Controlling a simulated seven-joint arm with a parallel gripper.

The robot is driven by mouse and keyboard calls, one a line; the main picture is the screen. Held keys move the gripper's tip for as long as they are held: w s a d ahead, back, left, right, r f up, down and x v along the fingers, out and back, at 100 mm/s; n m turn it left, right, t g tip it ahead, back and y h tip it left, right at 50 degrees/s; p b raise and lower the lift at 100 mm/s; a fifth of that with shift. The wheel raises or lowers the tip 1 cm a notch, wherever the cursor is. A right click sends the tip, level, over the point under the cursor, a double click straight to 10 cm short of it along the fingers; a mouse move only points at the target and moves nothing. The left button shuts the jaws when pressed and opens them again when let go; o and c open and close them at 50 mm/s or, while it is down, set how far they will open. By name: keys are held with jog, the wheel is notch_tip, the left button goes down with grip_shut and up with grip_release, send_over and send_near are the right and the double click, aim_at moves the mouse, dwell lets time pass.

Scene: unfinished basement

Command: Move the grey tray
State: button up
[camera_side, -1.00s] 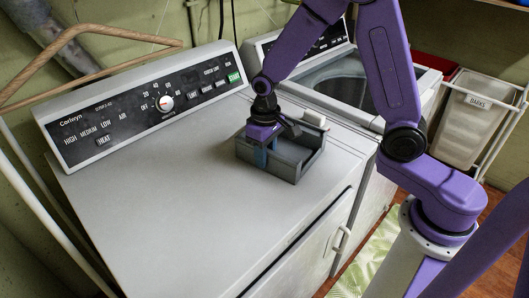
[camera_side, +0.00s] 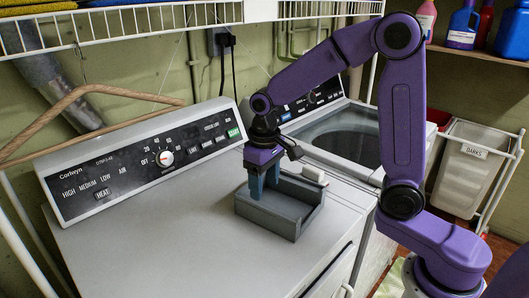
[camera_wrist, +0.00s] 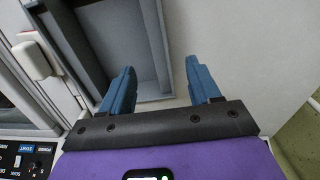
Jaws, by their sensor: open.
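The grey tray (camera_side: 268,220) is an open, shallow box lying flat on the white dryer top. It also shows in the wrist view (camera_wrist: 152,45), at the upper left, and looks empty where I can see inside. My gripper (camera_side: 263,190) points down at the tray's back-left side, with its two blue fingers apart. In the wrist view my gripper (camera_wrist: 160,68) has its left finger over the tray's edge area and its right finger over bare dryer top. Nothing is held between them. I cannot tell the exact height of the fingertips above the wall.
A small white object (camera_side: 312,173) is close beside the tray's far right side. The dryer's control panel (camera_side: 140,160) rises behind. The washer (camera_side: 345,130) stands to the right. The dryer top (camera_side: 150,235) is clear to the left and front.

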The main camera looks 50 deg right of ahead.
notch_tip(320, 180, up, 8)
jog(key=shift+r, duration=0.25)
jog(key=shift+s, duration=0.15)
jog(key=s+d+f+n, duration=0.1)
jog(key=s+f+n, duration=0.1)
jog(key=s, duration=0.6)
jog(key=s+d+f+n, duration=0.1)
jog(key=s+f+n, duration=0.1)
jog(key=s+n, duration=0.3)
jog(key=s+d+f+n, duration=0.1)
jog(key=s+f+n, duration=0.2)
jog(key=s, duration=0.8)
jog(key=shift+s+n, duration=0.3)
jog(key=shift+n, duration=0.1)
jog(key=shift+f, duration=0.1)
